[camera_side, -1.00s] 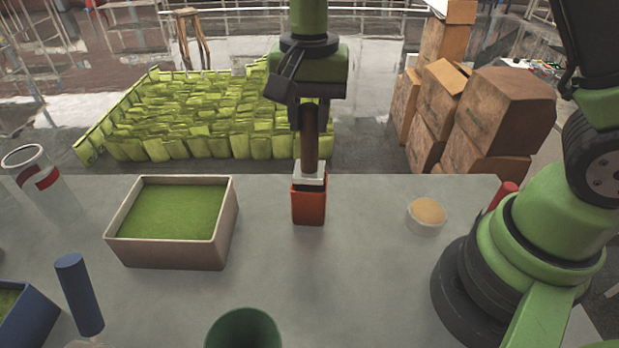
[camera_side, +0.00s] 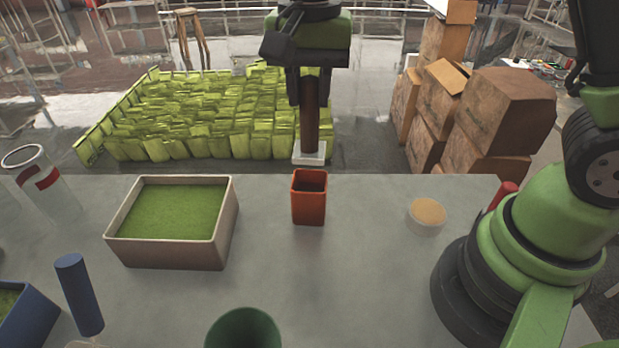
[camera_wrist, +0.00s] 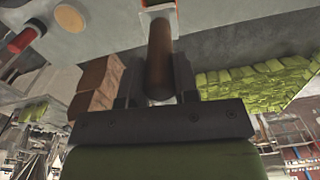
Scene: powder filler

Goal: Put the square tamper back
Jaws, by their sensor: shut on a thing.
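The square tamper (camera_side: 310,128) has a brown round handle and a pale square foot. My gripper (camera_side: 309,98) is shut on the upper part of its handle and holds it upright. The foot hangs just above the open red square cup (camera_side: 309,199), apart from its rim. The cup stands on the grey table and looks empty inside, though its bottom is hidden. In the wrist view the handle (camera_wrist: 160,55) runs between my fingers (camera_wrist: 157,92), with the pale foot at the top edge of the picture.
A beige box of green powder (camera_side: 228,222) stands left of the cup. A small round dish of tan powder (camera_side: 427,212) is to the right. A green funnel-like rim (camera_side: 243,330), a blue cylinder (camera_side: 80,295) and a clear tube (camera_side: 40,180) are also on the table.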

